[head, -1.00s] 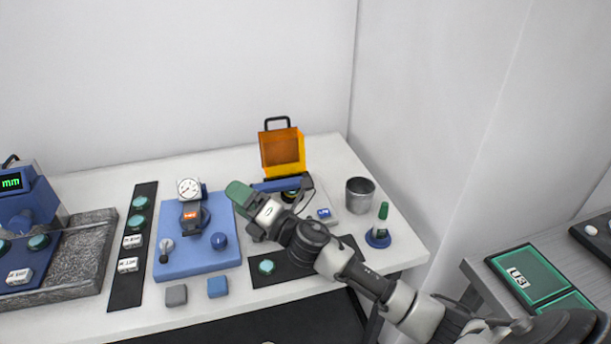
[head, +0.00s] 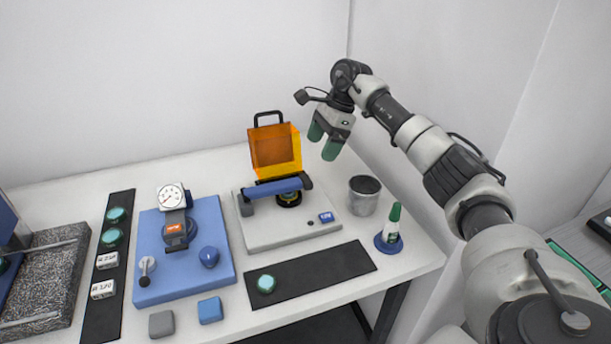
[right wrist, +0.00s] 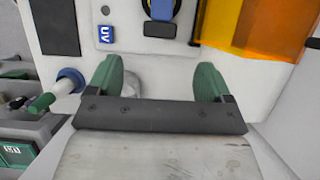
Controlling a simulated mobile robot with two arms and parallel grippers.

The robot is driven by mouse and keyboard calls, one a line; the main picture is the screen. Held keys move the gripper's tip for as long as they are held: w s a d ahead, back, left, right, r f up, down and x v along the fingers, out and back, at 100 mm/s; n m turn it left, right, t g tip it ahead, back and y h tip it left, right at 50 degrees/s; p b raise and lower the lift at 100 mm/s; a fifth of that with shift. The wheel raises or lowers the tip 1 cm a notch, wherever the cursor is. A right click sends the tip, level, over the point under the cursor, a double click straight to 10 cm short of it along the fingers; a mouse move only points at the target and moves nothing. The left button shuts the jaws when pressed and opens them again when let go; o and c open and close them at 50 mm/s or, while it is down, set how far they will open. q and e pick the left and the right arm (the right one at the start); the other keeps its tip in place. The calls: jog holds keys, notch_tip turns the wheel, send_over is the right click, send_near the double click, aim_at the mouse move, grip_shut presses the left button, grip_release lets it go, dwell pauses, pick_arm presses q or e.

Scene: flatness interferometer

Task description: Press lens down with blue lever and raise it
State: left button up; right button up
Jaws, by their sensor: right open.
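The blue lever (head: 275,188) lies across a light grey base unit (head: 285,232) with a blue UV label (head: 326,217). A dark round seat with a greenish ring, probably the lens (head: 289,199), sits under the lever and is partly covered by it. My right gripper (head: 324,141) is open and empty, raised right of the orange shield and apart from the lever. In the right wrist view, its green fingers (right wrist: 157,80) are spread, and the end of the blue lever (right wrist: 160,28) shows beyond them. My left gripper is out of view.
An orange shield (head: 276,150) stands behind the lever. A metal cup (head: 364,196) and a green-capped bottle (head: 392,223) stand to the right. A blue gauge stand (head: 180,270) is on the left. A black mat (head: 325,271) with a green-topped disc (head: 266,283) lies in front.

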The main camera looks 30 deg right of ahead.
aim_at(307, 178)
jog(key=p+x, duration=0.1)
jog(key=x, duration=0.8)
jog(key=shift+a+f+p, duration=0.25)
jog(key=shift+f+p, duration=0.05)
